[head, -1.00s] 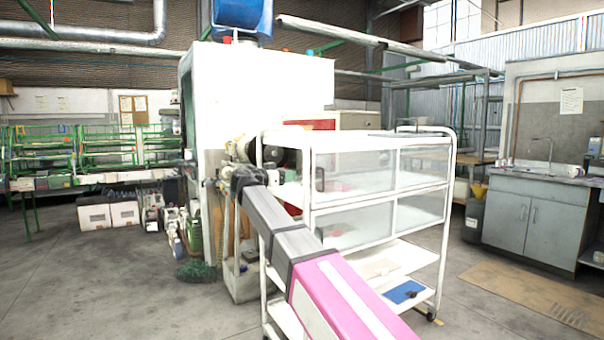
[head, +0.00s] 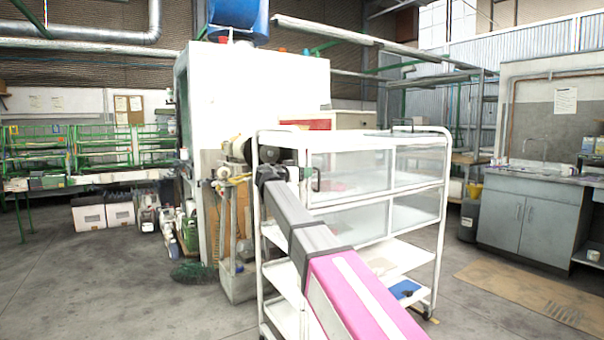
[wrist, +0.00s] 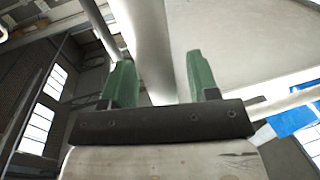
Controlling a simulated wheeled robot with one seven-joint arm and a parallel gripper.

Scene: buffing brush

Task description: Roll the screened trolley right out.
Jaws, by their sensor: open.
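The screened trolley (head: 370,243) stands upright in the middle of the head view, a white tube-framed cart. Clear, hazy panels (head: 349,175) enclose its upper levels, and open shelves lie below. My arm crosses in front of its left end. My gripper (head: 314,179) is at the upper part of that end, beside the frame post. In the wrist view my gripper (wrist: 163,82) has its two green fingers apart, with a white upright part between or just beyond them. I cannot tell whether the fingers touch it.
A big white machine cabinet (head: 262,85) stands behind the trolley to the left. A grey sink cabinet (head: 525,218) is at the right, with a brown mat (head: 530,290) on the floor. A blue item (head: 404,289) lies on a lower shelf. Floor at the front left is clear.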

